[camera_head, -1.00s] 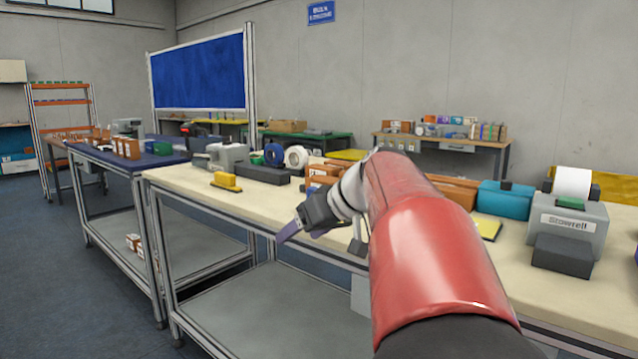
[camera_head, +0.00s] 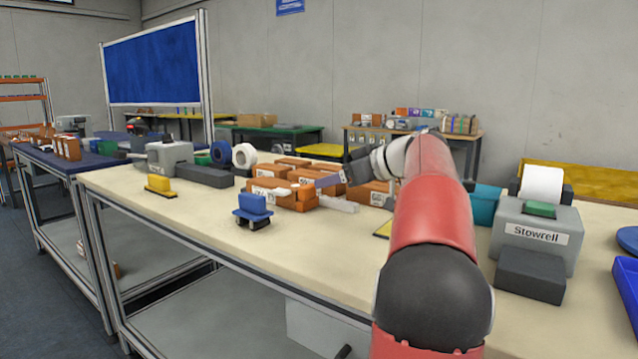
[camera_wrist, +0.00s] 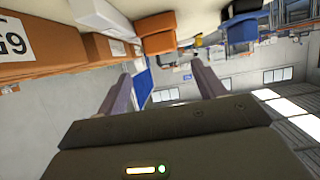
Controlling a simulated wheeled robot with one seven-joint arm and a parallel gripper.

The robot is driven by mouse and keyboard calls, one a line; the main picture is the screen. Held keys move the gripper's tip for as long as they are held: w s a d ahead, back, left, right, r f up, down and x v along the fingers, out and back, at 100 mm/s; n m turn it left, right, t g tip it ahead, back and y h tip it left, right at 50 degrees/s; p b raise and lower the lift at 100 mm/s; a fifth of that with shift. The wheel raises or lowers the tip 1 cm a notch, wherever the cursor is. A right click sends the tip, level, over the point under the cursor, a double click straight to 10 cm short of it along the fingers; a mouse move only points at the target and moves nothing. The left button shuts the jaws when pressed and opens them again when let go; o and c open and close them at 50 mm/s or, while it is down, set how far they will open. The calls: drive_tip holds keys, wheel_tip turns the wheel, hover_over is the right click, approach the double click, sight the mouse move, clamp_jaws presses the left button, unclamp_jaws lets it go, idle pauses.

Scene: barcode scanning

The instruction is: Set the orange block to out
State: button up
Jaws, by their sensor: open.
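Several orange-brown boxes with white labels (camera_head: 270,191) sit together near the middle of the bench. A smaller orange block (camera_head: 306,195) stands at their right front; I cannot tell for sure which one is the task's block. In the wrist view, an orange block (camera_wrist: 156,33) shows at the top, beyond my fingers, beside a large labelled box (camera_wrist: 45,50) at the left. My gripper (camera_head: 328,181) is just above and right of this group in the head view. In the wrist view (camera_wrist: 163,82) its two fingers are apart with nothing held between them.
A blue block on a dark base (camera_head: 253,208) stands left of the boxes, and a yellow one (camera_head: 159,184) further left. A grey Stowrell printer (camera_head: 537,235) is at the right. The bench's front (camera_head: 215,228) is clear.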

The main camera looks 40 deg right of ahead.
sight(311, 186)
drive_tip(key=p+x, duration=0.1)
drive_tip(key=x, duration=0.6)
drive_tip(key=shift+a, duration=0.15)
drive_tip(key=shift+c, duration=0.4)
drive_tip(key=c, duration=1.3)
drive_tip(key=shift+s+f+b, duration=0.1)
drive_tip(key=shift+s+b, duration=0.1)
drive_tip(key=shift+b, duration=0.1)
drive_tip(key=s+d+b, duration=0.1)
drive_tip(key=s, duration=0.1)
drive_tip(key=s+d+b, duration=0.1)
drive_tip(key=s+b, duration=0.1)
drive_tip(key=s, duration=0.1)
drive_tip(key=s+b, duration=0.1)
drive_tip(key=s, duration=0.1)
drive_tip(key=shift+s+d, duration=0.25)
drive_tip(key=shift+d, duration=0.15)
drive_tip(key=o, duration=1.4)
drive_tip(key=shift+s, duration=0.15)
